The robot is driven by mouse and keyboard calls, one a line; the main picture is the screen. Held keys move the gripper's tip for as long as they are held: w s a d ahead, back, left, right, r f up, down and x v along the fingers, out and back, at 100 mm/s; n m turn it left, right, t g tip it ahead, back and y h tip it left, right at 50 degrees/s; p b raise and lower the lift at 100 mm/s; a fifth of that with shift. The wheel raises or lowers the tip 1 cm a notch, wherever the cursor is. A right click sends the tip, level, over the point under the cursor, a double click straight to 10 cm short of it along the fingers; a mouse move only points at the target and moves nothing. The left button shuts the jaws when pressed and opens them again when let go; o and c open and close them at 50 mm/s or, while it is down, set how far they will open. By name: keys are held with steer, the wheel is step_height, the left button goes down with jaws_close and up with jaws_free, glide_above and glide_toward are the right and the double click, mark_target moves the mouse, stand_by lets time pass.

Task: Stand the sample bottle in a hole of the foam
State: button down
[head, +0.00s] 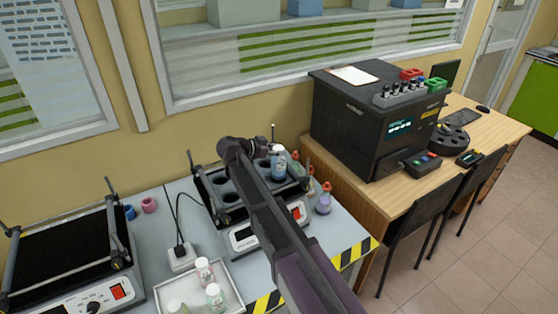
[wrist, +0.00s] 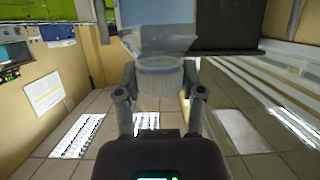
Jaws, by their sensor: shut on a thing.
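The sample bottle (head: 278,166) has a pale cap and a blue label. In the head view it looks upright, just right of my arm, over or at the right part of the dark foam (head: 207,190) with round holes. My gripper is mostly hidden there. In the wrist view my gripper (wrist: 159,95) is shut on the bottle's pale neck end, and its blue body (wrist: 157,12) runs out of the top edge. The arm covers part of the foam. I cannot tell whether the bottle's base is in a hole or above it.
Small flasks with orange tops (head: 324,201) stand right of the foam device. A white tray (head: 238,284) with several bottles is in front. Another black-topped device (head: 65,255) is at left. A large black instrument (head: 365,120) stands on the wooden desk at right.

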mark_target(273, 158)
steer(key=shift+f+b, duration=1.85)
steer(key=shift+b, duration=0.05)
steer(key=shift+f, duration=0.15)
steer(key=shift+c, duration=1)
jaws_free()
steer(key=shift+r, duration=0.2)
